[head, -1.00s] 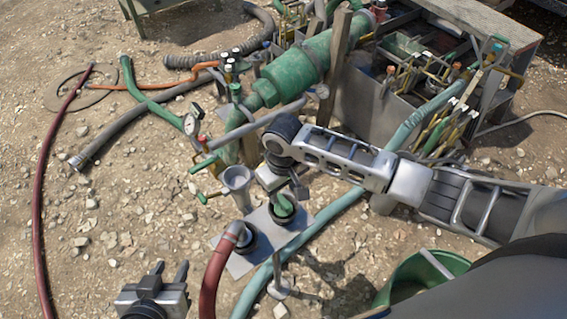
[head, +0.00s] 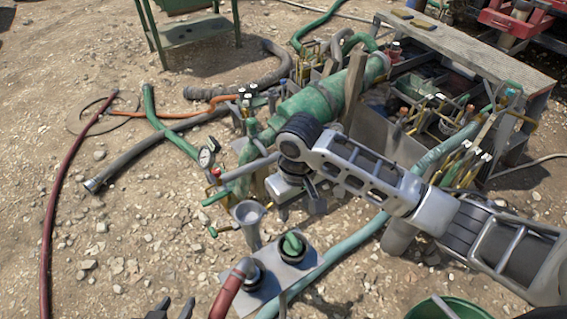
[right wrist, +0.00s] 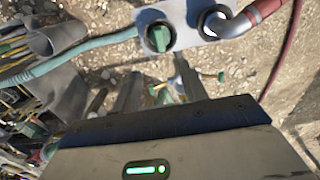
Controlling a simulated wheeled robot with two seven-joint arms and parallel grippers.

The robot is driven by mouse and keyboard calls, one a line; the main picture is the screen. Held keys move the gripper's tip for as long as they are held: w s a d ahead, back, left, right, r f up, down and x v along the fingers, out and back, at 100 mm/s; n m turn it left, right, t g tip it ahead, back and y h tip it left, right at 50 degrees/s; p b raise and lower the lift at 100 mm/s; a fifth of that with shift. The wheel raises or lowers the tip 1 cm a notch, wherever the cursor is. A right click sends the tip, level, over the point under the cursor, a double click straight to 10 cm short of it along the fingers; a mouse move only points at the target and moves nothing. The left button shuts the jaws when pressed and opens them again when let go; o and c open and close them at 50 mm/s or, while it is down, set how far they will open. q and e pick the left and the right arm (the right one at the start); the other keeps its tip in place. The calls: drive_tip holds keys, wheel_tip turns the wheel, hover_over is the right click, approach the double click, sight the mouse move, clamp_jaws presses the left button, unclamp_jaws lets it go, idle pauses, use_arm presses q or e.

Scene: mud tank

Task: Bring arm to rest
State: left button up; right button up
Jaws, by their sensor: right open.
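My right gripper (head: 312,202) reaches in from the right in the head view, its jaws open and empty. It is above the ground between the green cylinder and the grey metal plate (head: 312,262). In the right wrist view its fingers (right wrist: 157,88) stand apart, with the plate (right wrist: 188,12) beyond them. A green fitting (head: 292,243) sits in one black-ringed port of the plate, apart from the gripper. A red hose (head: 226,297) with a grey elbow goes into the other port. My left gripper (head: 174,308) shows only its two spread fingers at the bottom edge.
The green cylinder (head: 310,100), a pressure gauge (head: 206,157) and a grey funnel (head: 248,215) are close to my right gripper. A metal tank (head: 470,60) stands behind. A pale green hose (head: 345,248) runs under my right arm. Gravel on the left is mostly open.

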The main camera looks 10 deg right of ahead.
drive_tip(key=shift+f, duration=0.1)
drive_tip(key=s+a+f+t+y, duration=0.4)
drive_tip(key=s+a+f+y, duration=0.1)
drive_tip(key=a+f, duration=0.15)
drive_tip(key=s+d+f+m+t+h, duration=0.1)
drive_tip(key=s+d+t+h, duration=0.1)
drive_tip(key=s+d+t, duration=0.4)
drive_tip(key=s+d, duration=0.1)
drive_tip(key=d, duration=0.2)
drive_tip(key=shift+s+d, duration=0.15)
drive_tip(key=shift+s, duration=0.1)
